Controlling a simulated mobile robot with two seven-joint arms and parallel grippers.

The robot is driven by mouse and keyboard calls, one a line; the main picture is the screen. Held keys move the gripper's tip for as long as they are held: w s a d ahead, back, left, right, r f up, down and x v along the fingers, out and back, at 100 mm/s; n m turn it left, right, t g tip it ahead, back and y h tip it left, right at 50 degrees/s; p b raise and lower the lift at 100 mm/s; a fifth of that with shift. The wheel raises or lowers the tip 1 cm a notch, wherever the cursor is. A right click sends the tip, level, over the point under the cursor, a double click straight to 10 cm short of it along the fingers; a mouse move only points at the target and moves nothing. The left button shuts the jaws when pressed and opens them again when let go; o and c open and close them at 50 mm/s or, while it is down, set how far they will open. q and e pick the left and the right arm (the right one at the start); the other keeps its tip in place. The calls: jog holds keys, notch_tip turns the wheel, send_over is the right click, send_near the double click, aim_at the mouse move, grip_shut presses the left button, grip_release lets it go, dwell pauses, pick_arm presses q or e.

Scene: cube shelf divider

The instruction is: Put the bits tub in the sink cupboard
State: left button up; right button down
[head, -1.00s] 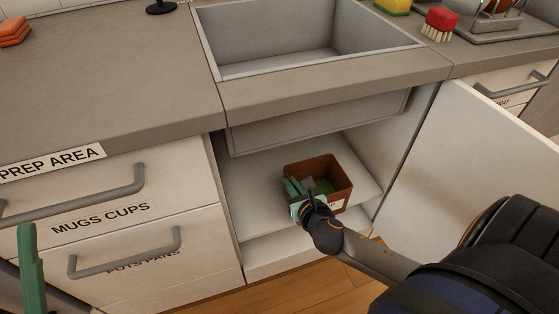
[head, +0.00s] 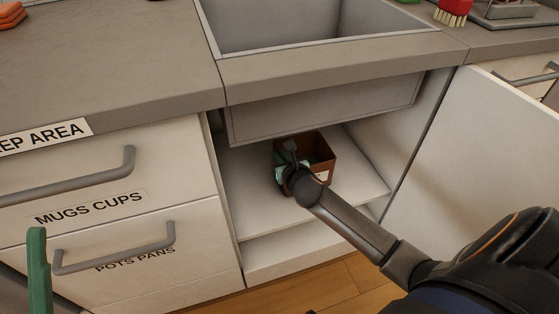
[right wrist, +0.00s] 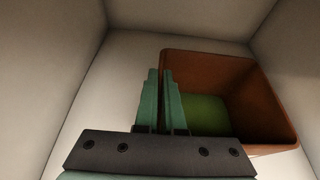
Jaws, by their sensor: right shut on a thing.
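The bits tub (head: 322,155) is a small reddish-brown open box with a pale label on its front and something green inside. It is inside the open sink cupboard (head: 255,196), below the sink. I cannot tell whether its base touches the cupboard floor. My right gripper (head: 288,162) is shut on the tub's left wall. In the right wrist view, the green fingers (right wrist: 165,100) straddle that wall of the tub (right wrist: 270,100). One green finger of my left gripper (head: 38,265) shows at the lower left; its opening is hidden.
The cupboard door (head: 480,160) stands open at the right. The sink basin's underside (head: 325,108) hangs low above the tub. The drawers (head: 95,208) at the left are shut. The cupboard floor has free room left and in front of the tub.

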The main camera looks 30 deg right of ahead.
pick_arm(q)
jog(key=shift+f, duration=0.1)
pick_arm(e)
jog(key=c, duration=1)
grip_release()
jog(key=shift+f, duration=0.1)
pick_arm(q)
jog(key=shift+m+h, duration=0.3)
jog(key=shift+m, duration=0.2)
jog(key=shift+s+a+r+p, duration=0.1)
jog(key=shift+a+r+p, duration=0.05)
jog(key=shift+r+p, duration=1.15)
jog(key=shift+a+r+p, duration=0.1)
jog(key=shift+r+p, duration=1.1)
jog(key=shift+r, duration=0.1)
pick_arm(e)
jog(key=shift+v, duration=6.1)
